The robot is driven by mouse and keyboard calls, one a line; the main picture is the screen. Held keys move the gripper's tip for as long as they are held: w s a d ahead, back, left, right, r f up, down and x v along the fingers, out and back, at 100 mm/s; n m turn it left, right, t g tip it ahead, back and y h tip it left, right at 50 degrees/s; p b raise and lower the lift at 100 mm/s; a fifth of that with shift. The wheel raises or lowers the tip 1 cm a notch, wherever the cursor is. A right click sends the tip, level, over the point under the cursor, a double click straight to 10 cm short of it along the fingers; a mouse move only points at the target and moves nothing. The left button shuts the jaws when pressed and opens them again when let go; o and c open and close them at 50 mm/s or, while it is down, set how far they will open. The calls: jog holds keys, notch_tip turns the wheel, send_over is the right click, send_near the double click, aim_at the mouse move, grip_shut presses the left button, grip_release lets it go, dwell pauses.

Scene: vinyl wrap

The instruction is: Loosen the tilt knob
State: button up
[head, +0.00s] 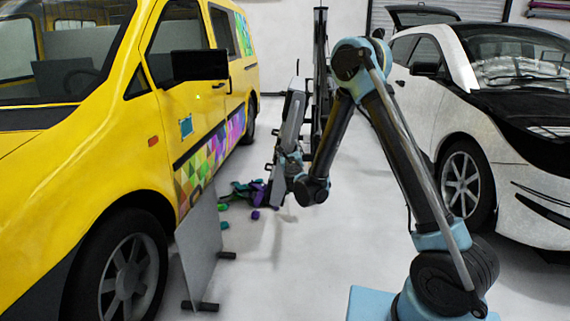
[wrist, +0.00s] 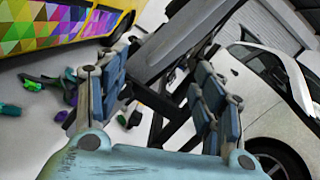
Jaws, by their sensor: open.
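A black upright stand (head: 320,75) stands between the two vehicles, with a long grey tilted head (head: 293,112) beside it. In the wrist view the grey head (wrist: 185,35) slants across the top, with black bars (wrist: 170,110) below it. I cannot pick out the tilt knob for certain in either view. My gripper (wrist: 160,85) is open, its blue-padded fingers spread on both sides of the black bars, with nothing visibly gripped. In the head view my gripper (head: 288,160) is just below the grey head; its fingertips are hard to make out, and I cannot tell whether they touch it.
A yellow van (head: 95,130) with a colourful wrap is at left, a white car (head: 490,100) at right. A grey board (head: 200,245) on feet stands near the van. Green and purple scraps (head: 248,193) lie on the floor. The floor's front middle is clear.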

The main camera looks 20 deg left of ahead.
jog(key=s+a+f+m+h, duration=0.1)
jog(key=s+f+m, duration=0.15)
jog(key=f, duration=0.35)
jog(key=s+a+f+m+h, duration=0.1)
jog(key=a+f+m+h, duration=0.15)
jog(key=f, duration=0.35)
jog(key=x, duration=1.7)
jog(key=shift+w+m+y, duration=0.25)
jog(key=shift+m+y, duration=0.1)
jog(key=shift+m, duration=0.05)
jog(key=shift+d, duration=0.15)
jog(key=shift+c, duration=0.2)
jog(key=c, duration=1)
